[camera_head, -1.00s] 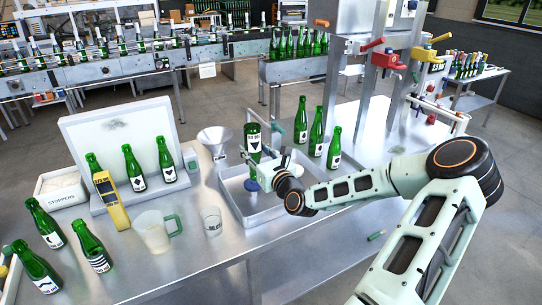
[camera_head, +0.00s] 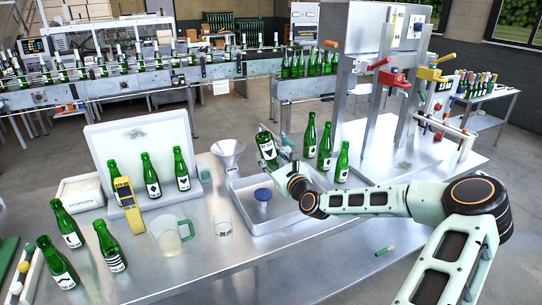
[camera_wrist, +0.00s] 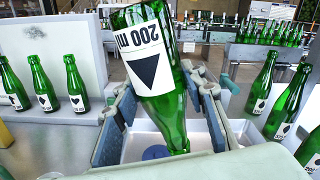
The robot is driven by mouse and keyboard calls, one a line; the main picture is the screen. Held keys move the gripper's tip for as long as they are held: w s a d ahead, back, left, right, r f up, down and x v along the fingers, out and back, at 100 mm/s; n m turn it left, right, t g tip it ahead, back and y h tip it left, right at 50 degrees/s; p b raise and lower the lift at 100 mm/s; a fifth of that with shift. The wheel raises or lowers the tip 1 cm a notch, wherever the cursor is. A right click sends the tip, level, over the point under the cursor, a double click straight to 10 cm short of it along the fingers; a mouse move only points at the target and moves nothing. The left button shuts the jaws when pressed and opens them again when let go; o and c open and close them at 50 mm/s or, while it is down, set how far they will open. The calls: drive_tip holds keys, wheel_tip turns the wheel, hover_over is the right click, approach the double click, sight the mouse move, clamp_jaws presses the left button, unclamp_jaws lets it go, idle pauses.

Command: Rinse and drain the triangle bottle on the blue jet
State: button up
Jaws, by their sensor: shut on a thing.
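The triangle bottle (camera_head: 266,146) is green, with a white label bearing a black triangle. My gripper (camera_head: 284,163) is shut on it and holds it raised over the back of the shallow tray. In the wrist view the bottle (camera_wrist: 150,55) is neck-down and tilted, its "200 ml" print upside down, between my two fingers (camera_wrist: 160,110). The blue jet (camera_head: 262,194) stands in the tray (camera_head: 284,222). In the wrist view the jet (camera_wrist: 155,153) shows partly, left of the bottle's lower end; I cannot tell their exact gap.
Several green bottles (camera_head: 325,147) stand right of the tray. A funnel (camera_head: 228,152), a glass (camera_head: 223,228), a jug (camera_head: 172,240) and a yellow handheld device (camera_head: 127,203) are on its left. Bare tabletop (camera_head: 215,275) lies in front.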

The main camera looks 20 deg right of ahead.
drive_tip(key=n, duration=0.6)
drive_tip(key=shift+a+r+n, duration=0.1)
drive_tip(key=shift+n, duration=0.2)
drive_tip(key=shift+n+b, duration=0.4)
drive_tip(key=shift+n, duration=0.4)
drive_tip(key=n+b, duration=0.1)
drive_tip(key=n, duration=0.1)
drive_tip(key=n+b, duration=0.2)
drive_tip(key=shift+f, duration=0.3)
drive_tip(key=n+b, duration=0.3)
drive_tip(key=n, duration=0.1)
drive_tip(key=shift+n+b, duration=0.3)
drive_tip(key=shift+b, duration=0.05)
drive_tip(key=n+b, duration=0.3)
drive_tip(key=shift+n, duration=0.4)
drive_tip(key=n+b, duration=0.4)
drive_tip(key=b, duration=0.1)
drive_tip(key=shift+n, duration=0.4)
drive_tip(key=n+b, duration=0.4)
drive_tip(key=shift+b, duration=0.4)
drive_tip(key=shift+r+n+b, duration=0.15)
drive_tip(key=shift+n+b, duration=0.4)
drive_tip(key=shift+n, duration=0.3)
drive_tip(key=shift+r+n+b, duration=0.15)
drive_tip(key=shift+n+b, duration=0.35)
drive_tip(key=shift+n, duration=0.35)
